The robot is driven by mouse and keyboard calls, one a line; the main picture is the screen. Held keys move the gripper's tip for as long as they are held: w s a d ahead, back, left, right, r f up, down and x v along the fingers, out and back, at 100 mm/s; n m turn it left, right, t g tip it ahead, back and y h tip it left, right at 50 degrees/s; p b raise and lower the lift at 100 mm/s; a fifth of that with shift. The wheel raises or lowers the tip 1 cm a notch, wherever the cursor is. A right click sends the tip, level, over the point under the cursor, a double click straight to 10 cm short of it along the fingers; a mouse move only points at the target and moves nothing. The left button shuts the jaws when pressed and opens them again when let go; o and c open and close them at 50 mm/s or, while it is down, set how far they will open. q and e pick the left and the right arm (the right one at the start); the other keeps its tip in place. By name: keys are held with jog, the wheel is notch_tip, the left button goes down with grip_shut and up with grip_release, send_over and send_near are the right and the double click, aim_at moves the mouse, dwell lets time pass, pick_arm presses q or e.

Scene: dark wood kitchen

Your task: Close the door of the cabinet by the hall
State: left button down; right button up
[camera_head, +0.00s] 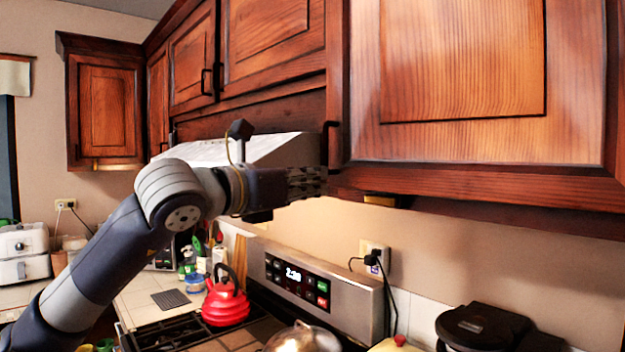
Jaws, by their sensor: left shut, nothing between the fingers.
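A large wooden cabinet door (465,65) fills the upper right of the head view. It looks shut or nearly shut; I cannot tell whether a small gap remains. Its dark handle (328,145) is at the lower left edge. My left gripper (318,182) is shut and empty, pointing right, just below and left of that handle. I cannot tell whether it touches the cabinet. No hall shows, so I cannot confirm that this is the named cabinet. My right gripper is not in view.
Other upper cabinets (270,40) at the left look shut. A range hood (235,150) is behind my left arm. Below are a red kettle (226,305), a stove panel (300,283), a metal lid (303,340) and a black appliance (485,328).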

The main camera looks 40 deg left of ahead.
aim_at(334, 177)
pick_arm(q)
jog(key=w+p, duration=0.1)
jog(key=w+h+p, duration=0.1)
jog(key=w, duration=0.1)
jog(key=w+m+h+p, duration=0.1)
jog(key=w, duration=0.1)
jog(key=shift+w+a+r, duration=0.15)
jog(key=shift+w+a, duration=0.05)
jog(key=shift+a, duration=0.2)
jog(key=shift+s+a+p, duration=0.1)
jog(key=shift+p, duration=0.2)
jog(key=shift+h, duration=0.3)
jog(key=shift+m, duration=0.3)
